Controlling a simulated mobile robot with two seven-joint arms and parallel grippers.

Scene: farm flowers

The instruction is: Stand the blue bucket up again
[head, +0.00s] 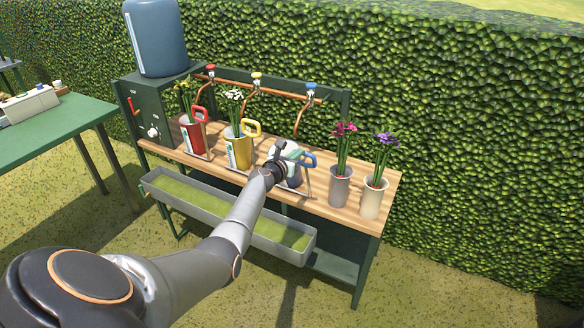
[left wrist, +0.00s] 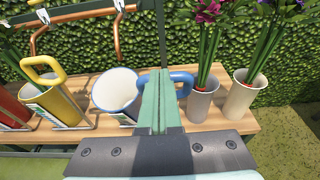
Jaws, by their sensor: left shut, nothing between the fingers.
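The blue bucket, with a white inside and a blue rim, is on the wooden bench top under the blue tap. In the left wrist view its open mouth (left wrist: 115,90) shows, and its blue handle (left wrist: 182,78) sticks out to the right. In the head view the handle (head: 309,158) shows beside my gripper, and much of the body is hidden behind it. The bucket looks about upright, but its exact tilt is hard to tell. My left gripper (head: 291,154) is shut and empty, its fingers (left wrist: 158,82) in front of the bucket and over the handle.
A yellow bucket (head: 238,152) and a red bucket (head: 192,138), both with flowers, stand to the left. A trough (head: 205,200) runs along the bench front. Copper pipes and taps (head: 311,86) hang above.

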